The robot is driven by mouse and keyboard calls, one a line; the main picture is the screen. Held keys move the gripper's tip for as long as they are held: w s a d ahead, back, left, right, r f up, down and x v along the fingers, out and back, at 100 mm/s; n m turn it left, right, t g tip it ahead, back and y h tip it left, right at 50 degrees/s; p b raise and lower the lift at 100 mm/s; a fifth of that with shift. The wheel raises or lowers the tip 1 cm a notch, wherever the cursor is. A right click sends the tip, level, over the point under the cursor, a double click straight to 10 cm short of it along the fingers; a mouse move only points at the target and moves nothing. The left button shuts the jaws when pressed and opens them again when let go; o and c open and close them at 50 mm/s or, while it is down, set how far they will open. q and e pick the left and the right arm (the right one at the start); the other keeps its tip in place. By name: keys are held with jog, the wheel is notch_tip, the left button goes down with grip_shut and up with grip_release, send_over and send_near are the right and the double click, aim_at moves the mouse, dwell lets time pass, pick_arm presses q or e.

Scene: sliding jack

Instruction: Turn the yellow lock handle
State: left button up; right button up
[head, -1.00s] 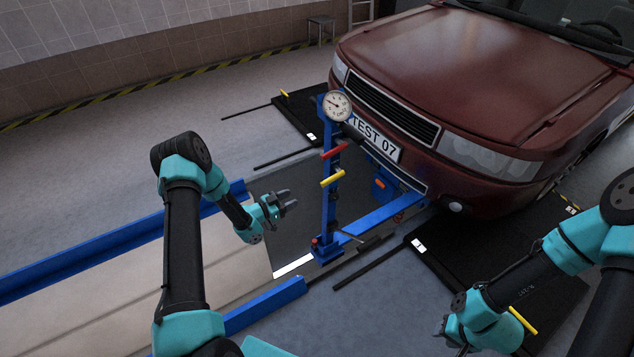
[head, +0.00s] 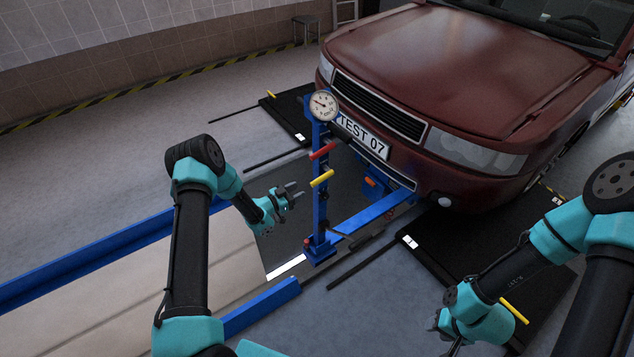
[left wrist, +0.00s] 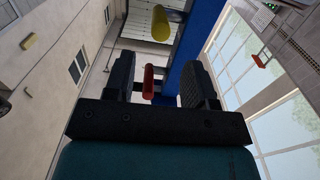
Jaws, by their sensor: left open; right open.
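The yellow lock handle (head: 322,179) sticks out from the blue upright post (head: 319,215) of the jack, below a red handle (head: 323,151). My left gripper (head: 296,193) is open and empty, just left of the post and close to the yellow handle, apart from it. In the left wrist view the yellow handle (left wrist: 168,25) shows beyond the fingertips, and the red handle (left wrist: 148,82) shows between the open fingers (left wrist: 158,75), farther off. My right gripper (head: 440,325) is at the lower right, far from the jack; its fingers are small in view.
A round gauge (head: 323,105) tops the post. A red car (head: 470,80) with plate TEST 07 stands behind the jack. Blue rails (head: 90,255) run at the left. Black plates (head: 450,250) lie on the floor.

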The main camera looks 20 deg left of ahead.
aim_at(311, 184)
pick_arm(q)
jog(key=x, duration=0.9)
jog(key=shift+w+d, duration=0.25)
jog(key=shift+w, duration=0.05)
jog(key=shift+c, duration=0.2)
grip_shut()
